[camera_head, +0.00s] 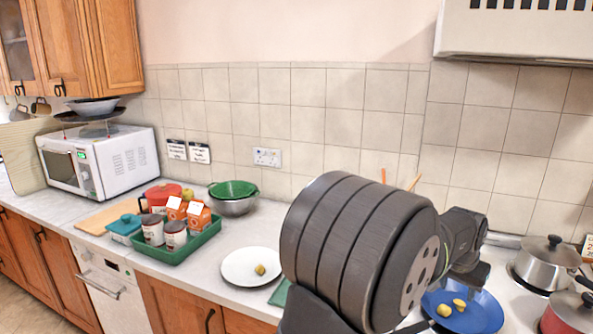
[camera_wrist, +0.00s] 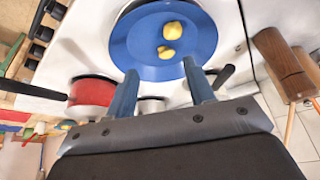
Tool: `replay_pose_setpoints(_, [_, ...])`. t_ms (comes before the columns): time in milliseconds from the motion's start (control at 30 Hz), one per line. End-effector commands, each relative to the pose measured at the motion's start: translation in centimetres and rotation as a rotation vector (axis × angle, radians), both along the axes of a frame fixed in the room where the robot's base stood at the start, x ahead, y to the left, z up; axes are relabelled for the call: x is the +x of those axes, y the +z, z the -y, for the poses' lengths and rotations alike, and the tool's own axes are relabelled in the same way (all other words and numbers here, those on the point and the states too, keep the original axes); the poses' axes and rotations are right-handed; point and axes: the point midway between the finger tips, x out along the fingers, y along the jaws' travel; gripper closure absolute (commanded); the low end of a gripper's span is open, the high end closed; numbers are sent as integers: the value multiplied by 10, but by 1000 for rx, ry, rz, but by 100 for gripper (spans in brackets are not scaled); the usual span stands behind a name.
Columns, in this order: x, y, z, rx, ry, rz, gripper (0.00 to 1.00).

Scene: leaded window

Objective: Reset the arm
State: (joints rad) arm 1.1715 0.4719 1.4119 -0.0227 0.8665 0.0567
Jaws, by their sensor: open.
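My gripper (camera_wrist: 160,80) is open, its two blue-grey fingers apart with nothing between them in the wrist view. Past the fingertips is a blue plate (camera_wrist: 125,42) holding two yellow pieces, one larger (camera_wrist: 181,31) and one smaller (camera_wrist: 166,52). In the head view my dark arm fills the centre and right foreground and bends over towards the blue plate (camera_head: 487,316). The fingers are hidden or unclear there. The arm covers part of the counter behind it.
A white plate (camera_head: 240,273) with one yellow piece (camera_head: 260,269) lies left of my arm. A green tray (camera_head: 204,239) holds cans and cartons. A silver pot (camera_head: 541,268) and a red pan (camera_head: 568,318) stand at the right. A cooker hood (camera_head: 520,40) hangs above right.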

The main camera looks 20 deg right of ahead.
Motion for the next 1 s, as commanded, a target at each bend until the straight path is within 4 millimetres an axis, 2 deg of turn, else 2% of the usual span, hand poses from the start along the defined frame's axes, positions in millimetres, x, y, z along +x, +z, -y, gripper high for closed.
replay_pose_setpoints(33, [11, 0, -4, -1, 1, -1, 51])
replay_pose_setpoints(300, [60, -2, -26, -1, -31, -1, 51])
replay_pose_setpoints(667, [123, -5, -62, -1, -78, -1, 51])
replay_pose_setpoints(1000, [177, -6, -102, -2, -126, 0, 51])
